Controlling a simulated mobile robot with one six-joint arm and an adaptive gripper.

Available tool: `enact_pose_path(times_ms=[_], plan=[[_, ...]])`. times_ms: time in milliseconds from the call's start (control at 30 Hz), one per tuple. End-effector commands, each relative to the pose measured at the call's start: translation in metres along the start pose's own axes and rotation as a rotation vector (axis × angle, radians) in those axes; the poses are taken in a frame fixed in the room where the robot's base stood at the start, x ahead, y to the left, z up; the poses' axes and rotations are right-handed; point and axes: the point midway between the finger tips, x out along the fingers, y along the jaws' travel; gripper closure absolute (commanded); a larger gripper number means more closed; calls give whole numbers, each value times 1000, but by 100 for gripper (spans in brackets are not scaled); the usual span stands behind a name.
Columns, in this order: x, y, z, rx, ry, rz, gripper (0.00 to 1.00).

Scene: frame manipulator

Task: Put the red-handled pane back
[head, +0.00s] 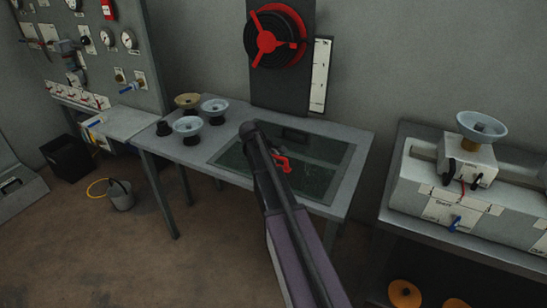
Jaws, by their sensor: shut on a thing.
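The red handle (283,163) shows just right of my dark arm, above the middle of the table. The dark, see-through glass pane (315,178) lies within the grey table's frame (352,178). My gripper (276,158) is at the red handle and shut on it, mostly hidden behind my own arm link. The arm also covers part of the glass. I cannot tell whether the pane sits flush in the frame or slightly above it.
Pale bowl-shaped insulators (188,125) and a small black piece stand on the table's left end. A dark upright panel with a red-spoked wheel (268,42) rises behind. A second table with a grey box (440,185) stands right. A bucket (120,195) is on the floor left.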

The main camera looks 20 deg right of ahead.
Motion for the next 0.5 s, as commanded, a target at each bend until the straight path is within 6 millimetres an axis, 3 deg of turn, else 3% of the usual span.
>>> enact_pose_path(times_ms=[33, 133, 500], plan=[[1, -1, 0, 0, 0, 0, 73], [1, 0, 0, 0, 0, 0, 43], [0, 0, 0, 0, 0, 0, 42]])
